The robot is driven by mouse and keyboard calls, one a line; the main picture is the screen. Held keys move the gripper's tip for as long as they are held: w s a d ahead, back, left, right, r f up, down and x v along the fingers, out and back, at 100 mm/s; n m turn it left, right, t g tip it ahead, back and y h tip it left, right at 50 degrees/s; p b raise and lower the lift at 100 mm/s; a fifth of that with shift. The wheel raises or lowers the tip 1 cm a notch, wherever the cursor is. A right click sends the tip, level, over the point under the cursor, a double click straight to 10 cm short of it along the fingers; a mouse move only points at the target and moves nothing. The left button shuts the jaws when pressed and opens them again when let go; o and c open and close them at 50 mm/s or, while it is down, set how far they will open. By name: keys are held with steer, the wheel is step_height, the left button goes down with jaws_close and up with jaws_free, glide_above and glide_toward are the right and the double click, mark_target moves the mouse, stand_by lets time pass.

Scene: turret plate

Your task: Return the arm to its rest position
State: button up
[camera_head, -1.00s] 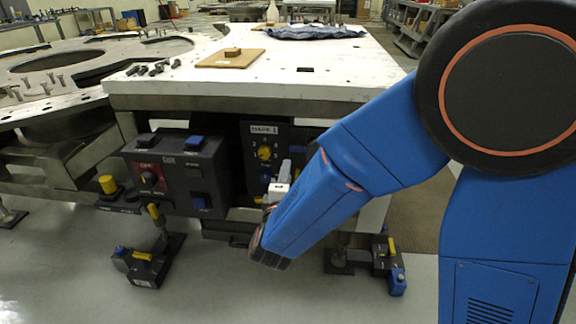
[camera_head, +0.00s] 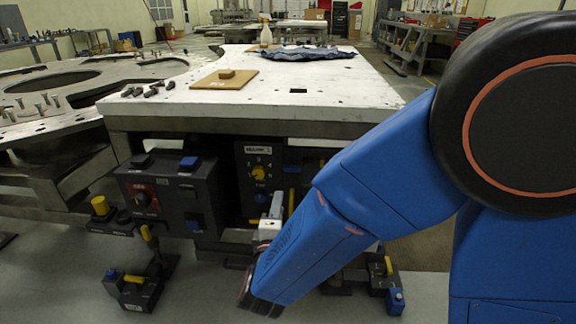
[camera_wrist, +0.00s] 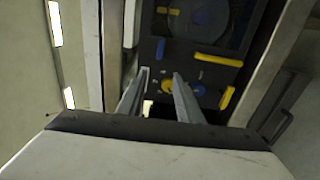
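My blue arm crosses the right of the head view and bends down toward the front of the white-topped table (camera_head: 330,88). My gripper (camera_head: 274,205) is at its end, in front of the dark panels under the tabletop. In the wrist view my gripper (camera_wrist: 160,76) shows two grey fingers standing apart, with nothing between them. Beyond them is a dark panel (camera_wrist: 190,52) with yellow handles and a yellow and a blue knob. The fingers appear clear of it, though the exact distance cannot be told.
A control box (camera_head: 172,195) with a red patch and blue buttons hangs left of my gripper. Low foot units with yellow levers stand at left (camera_head: 132,290) and right (camera_head: 382,275). A wooden board (camera_head: 224,80), bolts and a blue cloth (camera_head: 308,53) lie on the tabletop.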

steer(key=w+d+r+m+g+y, duration=0.3)
steer(key=w+d+m+y, duration=0.1)
steer(key=d, duration=0.1)
steer(key=s+d+r+m+g+y, duration=0.2)
steer(key=s+d+r+m+g, duration=0.15)
steer(key=d, duration=0.45)
steer(key=s+d+f+m+g+h, duration=0.1)
steer(key=s+d+m, duration=0.4)
steer(key=s+d, duration=0.6)
steer(key=s+d+f+m+g+h, duration=0.2)
steer(key=s+d+m+g+h, duration=0.2)
steer(key=s+d, duration=0.7)
steer(key=shift+s+d+f+m+g, duration=0.15)
steer(key=shift+s+f+m+g, duration=0.1)
steer(key=shift+s+m+g, duration=0.5)
steer(key=shift+w, duration=0.3)
